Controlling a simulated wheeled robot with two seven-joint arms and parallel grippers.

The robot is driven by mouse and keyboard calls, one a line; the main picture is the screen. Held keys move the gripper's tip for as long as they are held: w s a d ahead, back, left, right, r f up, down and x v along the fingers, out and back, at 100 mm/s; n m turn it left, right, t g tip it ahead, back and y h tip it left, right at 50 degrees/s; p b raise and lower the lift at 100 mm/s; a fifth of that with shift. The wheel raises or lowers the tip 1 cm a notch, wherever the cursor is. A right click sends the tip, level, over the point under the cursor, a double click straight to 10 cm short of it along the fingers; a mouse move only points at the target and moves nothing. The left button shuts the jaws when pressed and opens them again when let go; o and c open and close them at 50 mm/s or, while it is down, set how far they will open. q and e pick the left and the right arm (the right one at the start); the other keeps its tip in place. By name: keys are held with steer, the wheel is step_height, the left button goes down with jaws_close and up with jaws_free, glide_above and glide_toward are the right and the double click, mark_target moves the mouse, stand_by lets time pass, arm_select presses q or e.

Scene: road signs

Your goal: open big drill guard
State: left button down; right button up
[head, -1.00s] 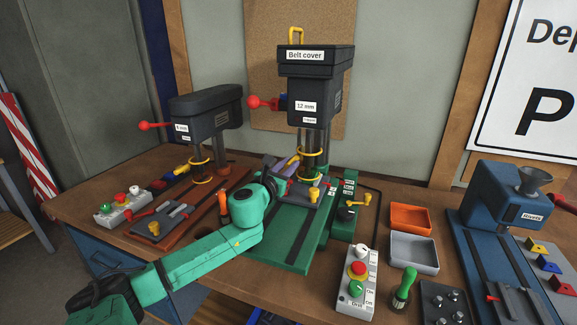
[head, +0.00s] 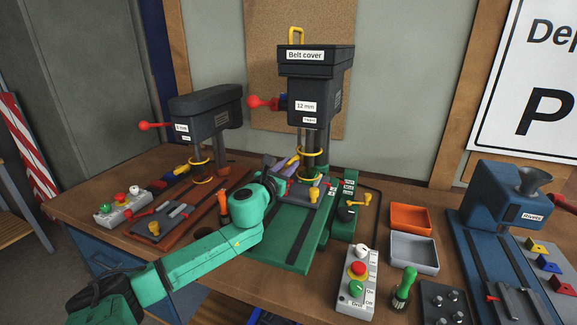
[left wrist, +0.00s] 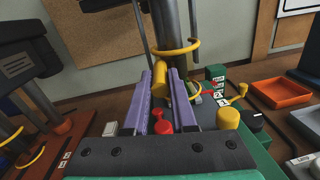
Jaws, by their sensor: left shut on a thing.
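The big drill (head: 308,100) stands at the back of the bench, labelled "Belt cover" and "12 mm". A clear guard with yellow rings (head: 313,153) surrounds its spindle. The guard's upper ring (left wrist: 183,50) also shows in the left wrist view. My left gripper (head: 282,165) reaches in at the drill's left front. In the left wrist view its two purple fingers (left wrist: 161,80) are shut on the guard's yellow handle (left wrist: 160,84), just left of and below the ring. The guard's clear wall is hard to make out. My right gripper is not in view.
A smaller drill (head: 203,115) stands to the left. A control box (head: 358,285) with a red button, a green-handled tool (head: 405,288), an orange tray (head: 411,218) and a grey tray (head: 414,250) lie to the right. A blue machine (head: 508,200) stands farther right.

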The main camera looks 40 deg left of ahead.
arm_select(q)
step_height(320, 180, up, 6)
steer(key=p, duration=0.5)
steer(key=shift+f+p, duration=0.15)
steer(key=shift+p, duration=0.2)
steer(key=shift+f, duration=0.15)
steer(key=c, duration=0.7)
jaws_free()
steer(key=shift+c, duration=0.2)
steer(key=shift+f, duration=0.1)
steer(key=shift+s+d+f+b, duration=0.15)
steer(key=shift+s+b, duration=0.15)
steer(key=shift+s, duration=0.3)
steer(key=v, duration=1.3)
